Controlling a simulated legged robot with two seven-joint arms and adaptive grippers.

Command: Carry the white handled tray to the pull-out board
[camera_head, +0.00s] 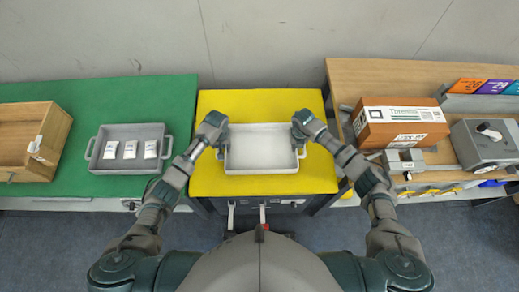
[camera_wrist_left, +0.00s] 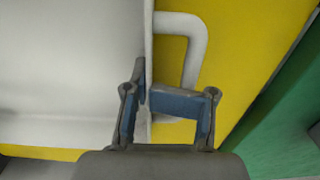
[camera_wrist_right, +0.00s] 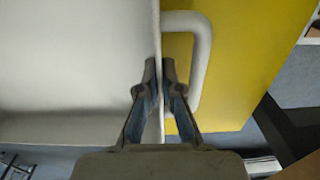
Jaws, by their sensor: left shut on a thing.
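The white handled tray (camera_head: 262,150) is over the yellow top (camera_head: 262,103) in the middle of the head view; whether it touches the top is unclear. It looks empty. My left gripper (camera_head: 216,128) is at its left end; in the left wrist view the fingers (camera_wrist_left: 147,95) are shut on the tray's wall beside the handle (camera_wrist_left: 195,50). My right gripper (camera_head: 301,127) is at the right end; in the right wrist view its fingers (camera_wrist_right: 160,75) pinch the wall beside the other handle (camera_wrist_right: 203,55). I cannot clearly pick out the pull-out board.
On the green top (camera_head: 110,98) at left are a grey tray (camera_head: 97,165) with three white packets and a wooden box (camera_head: 35,125). On the wooden bench at right are an orange-brown carton (camera_head: 400,125) and a grey device (camera_head: 485,145). A wall (camera_head: 260,40) is behind.

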